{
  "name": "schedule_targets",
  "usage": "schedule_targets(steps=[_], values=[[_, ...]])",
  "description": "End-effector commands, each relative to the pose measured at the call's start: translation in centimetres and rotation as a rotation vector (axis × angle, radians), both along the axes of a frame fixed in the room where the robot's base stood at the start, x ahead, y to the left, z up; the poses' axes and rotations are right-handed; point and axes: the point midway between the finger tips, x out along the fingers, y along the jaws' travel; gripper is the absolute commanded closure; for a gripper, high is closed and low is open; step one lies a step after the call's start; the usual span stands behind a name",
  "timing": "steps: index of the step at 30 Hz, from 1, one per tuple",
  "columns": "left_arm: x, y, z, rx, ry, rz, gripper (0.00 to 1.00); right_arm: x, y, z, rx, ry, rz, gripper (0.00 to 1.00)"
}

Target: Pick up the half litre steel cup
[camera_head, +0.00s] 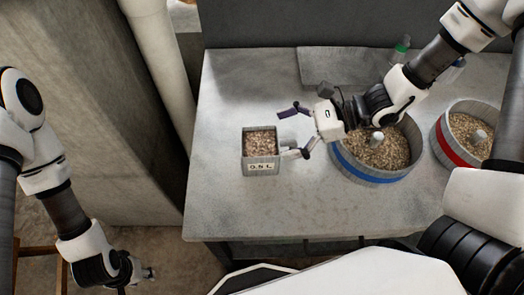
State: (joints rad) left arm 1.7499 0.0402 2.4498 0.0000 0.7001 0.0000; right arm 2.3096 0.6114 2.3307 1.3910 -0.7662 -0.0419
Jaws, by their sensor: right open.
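The steel cup (261,165) is a small square grey container filled with grain, with a label reading "0.5 L" on its front. It stands upright on the left part of the grey table (215,203). A grey handle sticks out from its right side. My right gripper (292,133) reaches in from the right, its fingers open around the handle. Whether the fingers touch the handle cannot be told. My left gripper (147,272) hangs low, off the table's left side, and its fingers are too small to read.
A round tub with a blue band (368,174) holds grain under my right arm. A tub with a red band (451,155) stands further right. A green-capped bottle (401,50) is at the back. The table is clear left of and in front of the cup.

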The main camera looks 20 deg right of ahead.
Motion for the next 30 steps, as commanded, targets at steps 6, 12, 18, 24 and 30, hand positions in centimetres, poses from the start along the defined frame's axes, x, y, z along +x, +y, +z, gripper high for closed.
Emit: schedule_targets(steps=[6,12,18,24,30], values=[[0.0,0.0,-0.1,0.0,0.0,0.0,0.6,0.2,2.4,-1.2,-0.006,0.005,0.005,0.0],[0.0,0.0,-0.2,0.0,0.0,0.0,0.6,0.8,4.5,-2.0,-0.002,0.0,0.002,0.0],[0.0,0.0,-0.2,0.0,0.0,0.0,0.6,0.9,4.7,-2.1,0.0,-0.001,-0.002,0.0],[0.0,0.0,-0.2,0.0,0.0,0.0,0.6,0.9,4.7,-2.1,0.0,0.0,-0.001,0.53],[0.0,0.0,-0.2,0.0,0.0,0.0,0.6,0.9,4.7,-2.0,0.001,-0.001,-0.001,0.84]])
